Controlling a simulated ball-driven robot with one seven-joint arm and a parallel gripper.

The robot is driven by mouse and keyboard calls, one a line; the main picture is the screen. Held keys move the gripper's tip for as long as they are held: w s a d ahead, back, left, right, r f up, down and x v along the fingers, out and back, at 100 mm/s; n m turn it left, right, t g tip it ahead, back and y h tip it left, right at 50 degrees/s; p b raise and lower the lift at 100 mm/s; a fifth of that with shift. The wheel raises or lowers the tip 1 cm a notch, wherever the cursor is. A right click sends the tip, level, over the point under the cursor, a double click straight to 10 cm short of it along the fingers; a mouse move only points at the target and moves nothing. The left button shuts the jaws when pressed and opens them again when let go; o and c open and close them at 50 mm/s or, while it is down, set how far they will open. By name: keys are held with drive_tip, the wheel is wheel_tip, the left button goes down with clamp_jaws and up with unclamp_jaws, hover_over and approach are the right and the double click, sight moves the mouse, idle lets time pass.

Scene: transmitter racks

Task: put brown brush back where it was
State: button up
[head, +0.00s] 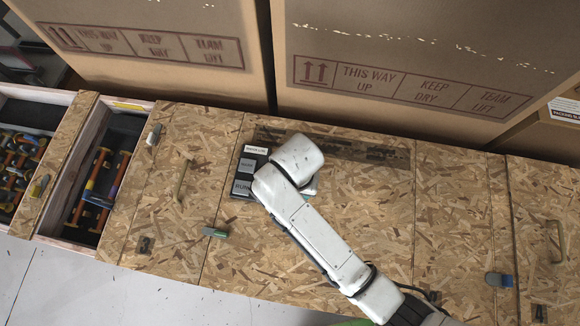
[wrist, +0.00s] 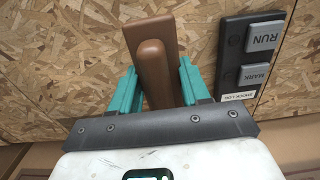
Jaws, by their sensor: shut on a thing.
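The brown brush (wrist: 151,42) shows in the wrist view as a smooth brown block with a handle-like part running back toward my palm. My gripper (wrist: 156,80) has its teal fingers on either side of this handle and is shut on it. The brush lies over the wooden board top; I cannot tell whether it touches the board. In the head view my arm hides the brush, and only a bit of teal finger (head: 313,186) shows beside the white wrist.
A dark panel with RUN and MARK buttons (wrist: 262,73) is just right of the brush. Tall cardboard boxes (head: 400,60) stand behind the wooden top (head: 340,235). Open bins (head: 108,190) with orange items are at the left. Latches and handles stick up from the boards.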

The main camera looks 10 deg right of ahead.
drive_tip(key=w+f, duration=0.2)
drive_tip(key=f, duration=0.1)
drive_tip(key=shift+w+a+f, duration=0.15)
drive_tip(key=shift+w+a, duration=0.2)
drive_tip(key=shift+w, duration=0.05)
drive_tip(key=shift+w+f+b, duration=0.15)
drive_tip(key=shift+f+b, duration=0.2)
drive_tip(key=shift+f, duration=1.4)
drive_tip(key=shift+f, duration=0.1)
drive_tip(key=o, duration=1)
wheel_tip(320, 180, up, 12)
drive_tip(key=shift+r+p, duration=0.15)
drive_tip(key=shift+p, duration=0.45)
